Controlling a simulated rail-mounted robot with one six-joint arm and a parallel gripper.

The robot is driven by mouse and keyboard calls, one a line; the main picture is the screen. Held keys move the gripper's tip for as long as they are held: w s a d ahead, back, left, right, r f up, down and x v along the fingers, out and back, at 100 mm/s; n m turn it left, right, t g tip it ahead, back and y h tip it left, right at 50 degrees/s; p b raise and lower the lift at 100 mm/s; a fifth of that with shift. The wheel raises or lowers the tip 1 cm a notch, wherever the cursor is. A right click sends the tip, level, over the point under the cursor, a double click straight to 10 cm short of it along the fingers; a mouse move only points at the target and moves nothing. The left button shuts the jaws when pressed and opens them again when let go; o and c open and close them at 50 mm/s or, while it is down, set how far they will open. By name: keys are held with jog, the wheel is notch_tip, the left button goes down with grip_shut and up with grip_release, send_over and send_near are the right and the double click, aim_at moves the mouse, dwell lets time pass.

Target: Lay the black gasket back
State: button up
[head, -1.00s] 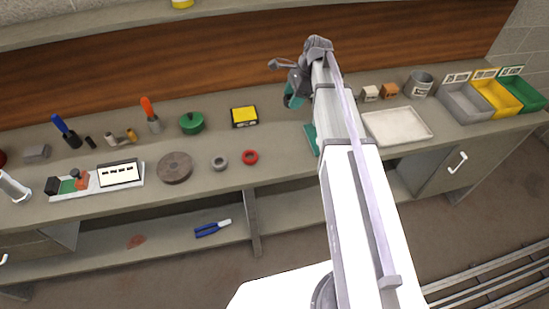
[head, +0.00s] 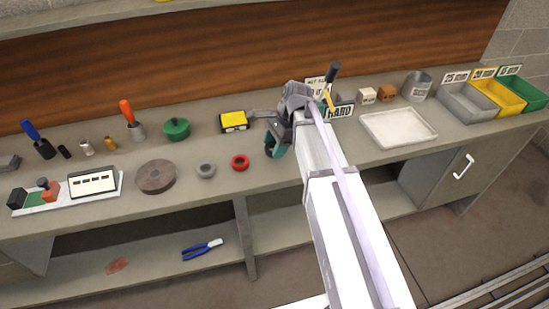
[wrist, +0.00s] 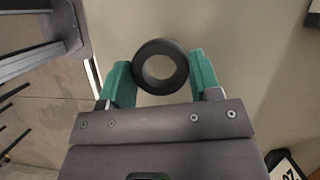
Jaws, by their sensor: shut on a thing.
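In the wrist view, the black gasket (wrist: 160,45) is a thick dark ring with an open hole. It sits between the teal fingertips of my gripper (wrist: 160,68), which is shut on it, with the grey-beige bench below. In the head view, my gripper (head: 273,145) is over the front half of the bench, right of the red ring (head: 240,162). The gasket cannot be made out there. A grey ring (head: 206,171) lies left of the red one.
A yellow-topped box (head: 233,121) stands behind and left of my gripper. A brown disc (head: 155,176) and a green lidded pot (head: 176,129) are further left. The bench's front edge is close.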

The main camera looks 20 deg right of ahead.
notch_tip(320, 180, down, 3)
jog(key=shift+f+b, duration=0.2)
jog(key=shift+b, duration=0.85)
jog(key=shift+r+p, duration=0.3)
jog(key=shift+f, duration=0.1)
jog(key=o, duration=0.5)
jog(key=shift+f, duration=0.15)
jog(key=o, duration=0.5)
